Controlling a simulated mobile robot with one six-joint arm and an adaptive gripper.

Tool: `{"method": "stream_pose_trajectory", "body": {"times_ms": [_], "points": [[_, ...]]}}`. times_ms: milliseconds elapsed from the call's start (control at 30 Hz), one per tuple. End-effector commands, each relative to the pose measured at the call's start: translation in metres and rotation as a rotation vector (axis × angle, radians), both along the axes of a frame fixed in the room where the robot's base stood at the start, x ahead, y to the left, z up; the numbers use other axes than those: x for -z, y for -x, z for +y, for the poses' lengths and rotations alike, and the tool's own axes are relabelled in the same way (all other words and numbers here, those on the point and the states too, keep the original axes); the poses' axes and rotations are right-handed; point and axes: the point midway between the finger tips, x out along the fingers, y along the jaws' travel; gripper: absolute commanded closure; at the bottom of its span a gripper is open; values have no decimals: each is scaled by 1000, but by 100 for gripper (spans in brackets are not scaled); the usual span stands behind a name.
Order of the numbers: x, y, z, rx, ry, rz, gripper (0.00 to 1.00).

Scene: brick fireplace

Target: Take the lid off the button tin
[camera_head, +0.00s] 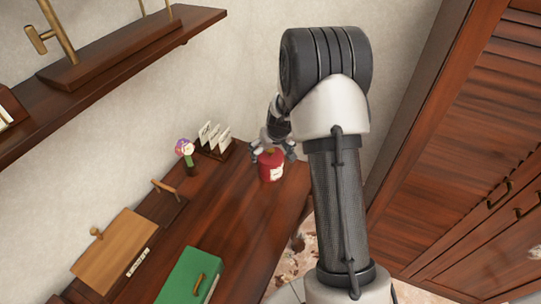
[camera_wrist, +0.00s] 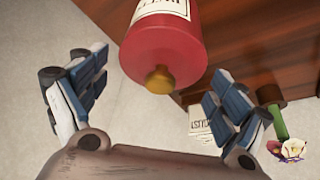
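The button tin (camera_head: 271,167) is a red can with a white label, standing on the wooden desk near its right end. In the wrist view the tin (camera_wrist: 165,42) shows at the top centre, with a brass-coloured knob (camera_wrist: 159,80) on its red top. I cannot make out a seam between lid and body. My gripper (camera_head: 272,148) is above the tin. Its two fingers are spread wide, one on each side of the knob in the wrist view, with clear gaps and nothing held.
A card holder (camera_head: 213,140) and a flower in a small green vase (camera_head: 186,152) stand left of the tin. A wooden box (camera_head: 113,249) and a green box (camera_head: 190,277) lie nearer. A shelf (camera_head: 120,70) juts out upper left; a louvred cabinet (camera_head: 470,140) stands right.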

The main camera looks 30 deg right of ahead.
Motion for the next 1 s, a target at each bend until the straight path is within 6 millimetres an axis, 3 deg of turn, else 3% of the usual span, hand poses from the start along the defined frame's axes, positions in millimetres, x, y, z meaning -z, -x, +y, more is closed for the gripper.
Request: {"method": "stream_pose_trajectory", "body": {"times_ms": [400,667,867,1000], "points": [[0,0,0,0,0,0,42],[-1,0,0,0,0,0,42],[-17,0,0,-1,1,-2,42],[-45,-1,0,-1,2,-4,42]]}}
